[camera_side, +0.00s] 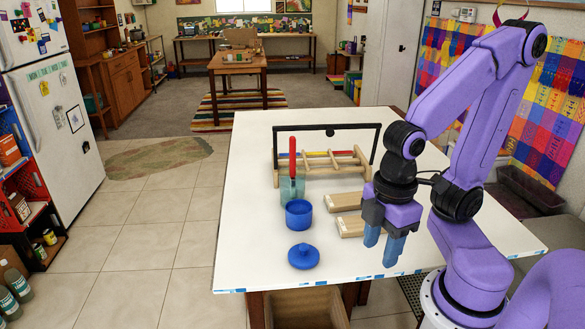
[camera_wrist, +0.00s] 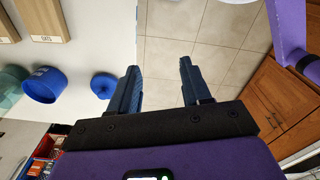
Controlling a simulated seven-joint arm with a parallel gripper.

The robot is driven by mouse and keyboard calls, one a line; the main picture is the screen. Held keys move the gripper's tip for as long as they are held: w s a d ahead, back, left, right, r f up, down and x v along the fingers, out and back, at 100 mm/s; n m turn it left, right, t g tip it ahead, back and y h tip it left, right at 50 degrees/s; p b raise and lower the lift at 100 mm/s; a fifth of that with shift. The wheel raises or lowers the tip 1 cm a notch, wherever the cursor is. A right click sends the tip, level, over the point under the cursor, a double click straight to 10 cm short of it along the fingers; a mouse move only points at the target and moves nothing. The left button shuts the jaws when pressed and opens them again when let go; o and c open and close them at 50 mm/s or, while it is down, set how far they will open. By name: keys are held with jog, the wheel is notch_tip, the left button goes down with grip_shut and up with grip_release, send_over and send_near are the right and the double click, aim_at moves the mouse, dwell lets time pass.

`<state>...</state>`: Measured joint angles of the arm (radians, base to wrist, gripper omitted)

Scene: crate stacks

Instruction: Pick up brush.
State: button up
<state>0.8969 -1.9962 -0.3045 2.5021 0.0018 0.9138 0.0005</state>
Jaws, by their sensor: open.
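A red-handled item, which looks like the brush (camera_side: 293,155), stands upright in a clear teal cup (camera_side: 291,190) on the white table. Its lower end is blurred behind the cup wall. The brush does not show clearly in the wrist view, where only part of the teal cup (camera_wrist: 10,88) appears at the left edge. My gripper (camera_side: 382,244) is open and empty, pointing down above the table's front right part. It is to the right of the cup and nearer the front. Its two fingers (camera_wrist: 158,80) are apart with only floor seen between them.
A blue pot (camera_side: 299,215) and a blue lid (camera_side: 303,256) stand in front of the cup. Two wooden boxes (camera_side: 350,226) lie between the pot and my gripper. A wooden rack (camera_side: 320,165) with a black bar (camera_side: 352,127) stands behind. The table's left side is clear.

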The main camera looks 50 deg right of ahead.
jog(key=w+a+r+m, duration=0.2)
jog(key=w+r+m, duration=0.3)
jog(key=w, duration=0.4)
notch_tip(320, 180, up, 16)
jog(key=r+m+t+h, duration=0.1)
jog(key=m+h, duration=0.1)
jog(key=m, duration=1.5)
send_over(293, 137)
jog(key=s+a, duration=0.2)
jog(key=f, duration=0.5)
jog(key=w+d+f, duration=0.1)
jog(key=f, duration=0.5)
jog(key=w+d+f, duration=0.1)
jog(key=f, duration=0.5)
jog(key=shift+w, duration=0.1)
grip_shut()
